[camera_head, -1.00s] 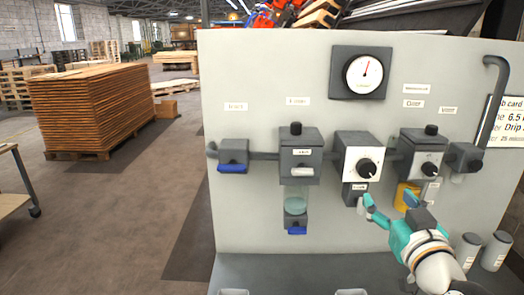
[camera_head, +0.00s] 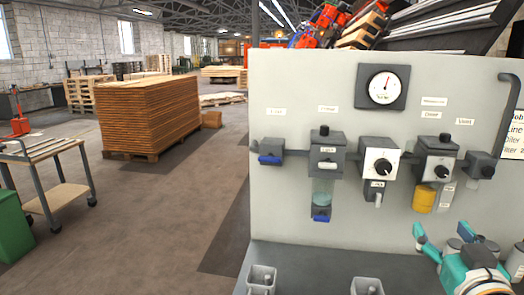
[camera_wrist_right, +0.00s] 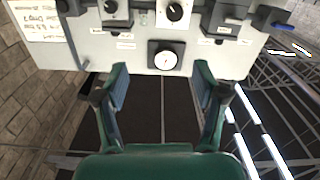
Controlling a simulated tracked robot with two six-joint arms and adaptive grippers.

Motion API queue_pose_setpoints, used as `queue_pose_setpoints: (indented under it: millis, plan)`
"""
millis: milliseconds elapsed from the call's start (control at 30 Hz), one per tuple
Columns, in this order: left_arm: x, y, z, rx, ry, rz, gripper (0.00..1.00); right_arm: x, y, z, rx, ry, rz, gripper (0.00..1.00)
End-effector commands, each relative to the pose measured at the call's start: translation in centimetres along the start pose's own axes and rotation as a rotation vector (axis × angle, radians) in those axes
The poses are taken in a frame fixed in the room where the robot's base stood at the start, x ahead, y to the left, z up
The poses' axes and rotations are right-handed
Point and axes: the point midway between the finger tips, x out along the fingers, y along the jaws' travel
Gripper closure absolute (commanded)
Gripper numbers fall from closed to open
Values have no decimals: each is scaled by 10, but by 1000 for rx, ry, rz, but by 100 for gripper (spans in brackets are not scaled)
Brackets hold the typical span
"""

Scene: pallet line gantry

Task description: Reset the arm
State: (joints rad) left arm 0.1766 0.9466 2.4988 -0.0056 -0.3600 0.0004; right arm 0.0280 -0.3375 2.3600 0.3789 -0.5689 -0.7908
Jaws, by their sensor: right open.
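My right gripper (camera_head: 440,234) is at the lower right of the head view, with teal fingers spread and nothing between them. It is in front of the grey panel (camera_head: 290,95), below the yellow-bowled unit (camera_head: 423,199), and appears clear of both. In the right wrist view the open fingers (camera_wrist_right: 160,78) show empty against a dark background. The panel is inverted at the top of that view, with its gauge (camera_wrist_right: 166,58) just beyond the fingertips. My left gripper is not in view.
The panel carries a round gauge (camera_head: 388,88), knob units (camera_head: 381,163), a clear-bowled unit (camera_head: 326,145) and a blue-handled valve (camera_head: 271,150). Grey holders (camera_head: 262,280) stand on the ledge below. A wheeled cart (camera_head: 62,192) and stacked boards (camera_head: 150,112) are left. The floor between is clear.

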Motion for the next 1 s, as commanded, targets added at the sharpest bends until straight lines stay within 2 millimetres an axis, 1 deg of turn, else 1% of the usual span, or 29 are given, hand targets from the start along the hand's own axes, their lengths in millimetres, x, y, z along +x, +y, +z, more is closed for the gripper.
queue_pose_setpoints:
  millis: [33, 167, 267, 367, 467, 567, 667, 700, 767, 800, 867, 900, 967, 1000]
  plan:
    - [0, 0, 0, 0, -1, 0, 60, 5, -2, 9, -4, -21, -2, 30]
    - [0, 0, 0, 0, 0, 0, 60, 17, -14, 33, -16, -78, -24, 30]
    - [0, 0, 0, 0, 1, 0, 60, 26, -24, 55, -26, -127, -42, 30]
    - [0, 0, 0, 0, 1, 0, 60, 34, -36, 81, -38, -182, -63, 30]
    - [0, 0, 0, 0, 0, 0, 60, 42, -49, 112, -56, -249, -91, 30]
    - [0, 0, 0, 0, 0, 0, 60, 46, -65, 151, -77, -329, -128, 30]
    - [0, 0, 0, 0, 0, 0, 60, 46, -86, 201, -100, -432, -182, 30]
    - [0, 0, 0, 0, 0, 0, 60, 44, -97, 226, -106, -485, -208, 30]
    - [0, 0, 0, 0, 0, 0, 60, 37, -113, 267, -111, -571, -252, 30]
    - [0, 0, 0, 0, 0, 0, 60, 29, -124, 295, -109, -632, -283, 30]
    - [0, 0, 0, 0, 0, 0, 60, 14, -141, 335, -102, -726, -329, 30]
    - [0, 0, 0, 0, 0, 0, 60, 1, -151, 362, -92, -791, -358, 30]
    - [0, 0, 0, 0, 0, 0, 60, -22, -166, 399, -74, -889, -400, 30]
    - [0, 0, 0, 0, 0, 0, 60, -39, -175, 422, -58, -955, -426, 30]
